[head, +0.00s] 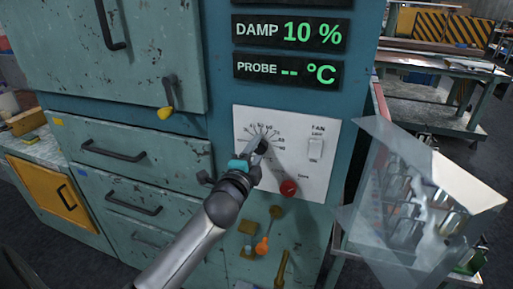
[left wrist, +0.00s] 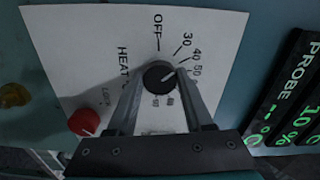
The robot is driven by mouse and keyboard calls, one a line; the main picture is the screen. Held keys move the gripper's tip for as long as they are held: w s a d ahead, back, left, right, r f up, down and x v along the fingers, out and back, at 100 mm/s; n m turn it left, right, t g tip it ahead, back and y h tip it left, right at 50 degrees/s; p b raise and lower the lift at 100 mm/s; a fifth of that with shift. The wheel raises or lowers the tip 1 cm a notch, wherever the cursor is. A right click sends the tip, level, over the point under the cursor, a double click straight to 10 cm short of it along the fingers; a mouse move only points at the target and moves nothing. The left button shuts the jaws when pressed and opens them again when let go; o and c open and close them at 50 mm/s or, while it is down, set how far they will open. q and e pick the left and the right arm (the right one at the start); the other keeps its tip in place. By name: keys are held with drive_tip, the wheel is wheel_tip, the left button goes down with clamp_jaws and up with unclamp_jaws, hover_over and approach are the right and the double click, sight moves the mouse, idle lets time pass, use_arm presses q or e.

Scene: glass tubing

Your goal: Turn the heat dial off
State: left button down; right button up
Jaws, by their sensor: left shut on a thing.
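The heat dial (left wrist: 158,75) is a round dark knob on a white panel (head: 325,125), with OFF and several numbers printed around it. In the left wrist view its pale mark points to the upper right, towards the numbers and away from OFF. My left gripper (left wrist: 160,84) has one finger on each side of the knob and is shut on it. In the head view the left gripper (head: 258,152) reaches the panel from below left and hides much of the dial. My right gripper is not in view.
A red knob (head: 288,187) and a white fan switch (head: 315,148) are on the same panel. The DAMP display (head: 290,33) reads 10 %, and the PROBE display (head: 288,71) shows dashes. An orange-handled tool (head: 262,246) hangs below. A clear-sided case (head: 420,200) stands at right.

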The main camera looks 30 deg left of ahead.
use_arm(q)
drive_tip(key=n+p, duration=0.2)
drive_tip(key=n, duration=0.3)
drive_tip(key=shift+n, duration=0.4)
drive_tip(key=n+p, duration=0.2)
drive_tip(key=n, duration=0.2)
drive_tip(key=shift+n, duration=0.4)
drive_tip(key=shift+f, duration=0.1)
drive_tip(key=shift+c, duration=1.4)
unclamp_jaws()
drive_tip(key=b+v, duration=0.1)
drive_tip(key=v, duration=1.4)
drive_tip(key=shift+s, duration=0.15)
